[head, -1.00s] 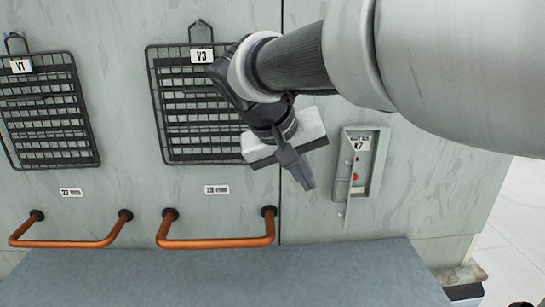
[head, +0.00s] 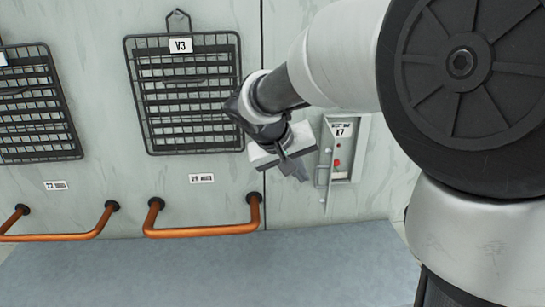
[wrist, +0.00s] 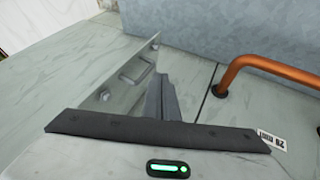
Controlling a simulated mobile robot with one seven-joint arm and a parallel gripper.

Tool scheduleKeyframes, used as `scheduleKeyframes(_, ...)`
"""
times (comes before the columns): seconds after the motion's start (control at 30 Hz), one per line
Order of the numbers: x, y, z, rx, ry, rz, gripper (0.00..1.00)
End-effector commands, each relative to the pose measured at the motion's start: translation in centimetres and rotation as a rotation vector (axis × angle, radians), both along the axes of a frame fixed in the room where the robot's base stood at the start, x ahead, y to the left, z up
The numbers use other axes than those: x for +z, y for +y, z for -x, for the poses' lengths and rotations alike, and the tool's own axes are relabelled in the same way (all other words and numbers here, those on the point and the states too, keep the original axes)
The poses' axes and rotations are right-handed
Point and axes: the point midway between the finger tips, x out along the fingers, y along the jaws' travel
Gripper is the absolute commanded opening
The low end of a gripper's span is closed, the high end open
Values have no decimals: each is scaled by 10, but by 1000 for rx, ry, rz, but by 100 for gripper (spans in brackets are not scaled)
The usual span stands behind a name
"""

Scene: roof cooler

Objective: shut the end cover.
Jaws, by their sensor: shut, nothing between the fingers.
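A small grey box marked K7 (head: 345,155) is mounted on the pale green wall, with its front open. A red button and a label show inside it, and a thin handle shape is at its left edge. I cannot tell for sure which part is the end cover. My gripper (head: 300,172) is shut and empty, just left of the box, pointing down and right.
Wire racks, one marked V3 (head: 185,95), hang left of my gripper. Orange handles (head: 205,231) stick out of the wall below them. A grey-blue surface (head: 230,268) lies along the wall's foot. My arm fills the right of the head view.

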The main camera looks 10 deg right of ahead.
Motion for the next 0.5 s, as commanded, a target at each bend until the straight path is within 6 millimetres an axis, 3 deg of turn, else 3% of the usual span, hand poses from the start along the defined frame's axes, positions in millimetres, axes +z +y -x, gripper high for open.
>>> scheduleKeyframes(0.13, 0, -10, -1, 1, 0, 0, 0)
scheduleKeyframes(0.5, 0, -12, -1, 1, 1, 0, 0)
